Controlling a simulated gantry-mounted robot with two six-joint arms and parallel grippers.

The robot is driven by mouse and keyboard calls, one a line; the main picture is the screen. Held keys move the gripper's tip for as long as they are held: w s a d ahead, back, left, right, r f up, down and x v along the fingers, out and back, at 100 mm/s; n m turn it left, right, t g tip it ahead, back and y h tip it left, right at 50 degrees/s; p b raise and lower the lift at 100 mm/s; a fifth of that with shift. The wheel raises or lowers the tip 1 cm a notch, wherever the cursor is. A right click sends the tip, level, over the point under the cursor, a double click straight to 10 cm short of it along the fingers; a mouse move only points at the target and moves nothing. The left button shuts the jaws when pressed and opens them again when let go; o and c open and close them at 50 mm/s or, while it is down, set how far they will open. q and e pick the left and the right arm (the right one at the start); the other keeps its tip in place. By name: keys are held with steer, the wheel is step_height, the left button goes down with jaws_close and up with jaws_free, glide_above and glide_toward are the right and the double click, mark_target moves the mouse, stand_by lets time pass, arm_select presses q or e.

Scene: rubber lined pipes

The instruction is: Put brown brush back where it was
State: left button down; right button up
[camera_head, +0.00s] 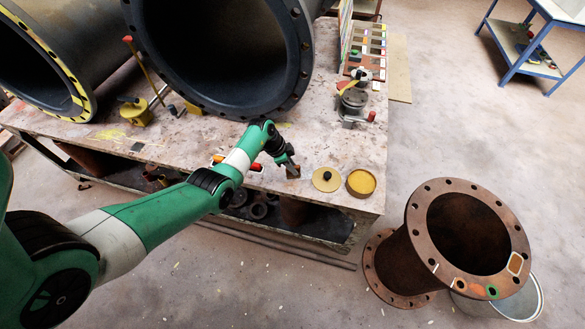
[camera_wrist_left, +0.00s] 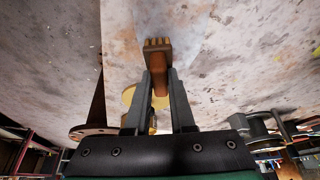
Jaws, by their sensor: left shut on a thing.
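The brown brush (camera_wrist_left: 157,58) is between the two fingers of my left gripper (camera_wrist_left: 160,82) in the left wrist view, with its bristle end pointing away from the gripper. In the head view my left gripper (camera_head: 291,167) is over the front edge of the workbench, and only a small brown part of the brush (camera_head: 293,173) shows. I cannot tell whether the brush touches the bench top. My right gripper is not in view.
The workbench (camera_head: 330,135) holds big dark pipes (camera_head: 225,50). A yellow round lid (camera_head: 326,179) and a yellow tin (camera_head: 361,183) are right of the gripper. A rusty flanged pipe (camera_head: 415,245) stands on the floor at right. A red-orange object (camera_head: 218,158) lies behind my arm.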

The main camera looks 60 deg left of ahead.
arm_select(q)
steer(key=shift+f, duration=0.2)
steer(key=c, duration=0.8)
jaws_free()
steer(key=shift+o, duration=0.2)
steer(key=shift+r, duration=0.15)
steer(key=p+v, duration=0.8)
steer(key=v, duration=0.4)
steer(key=shift+p, duration=0.35)
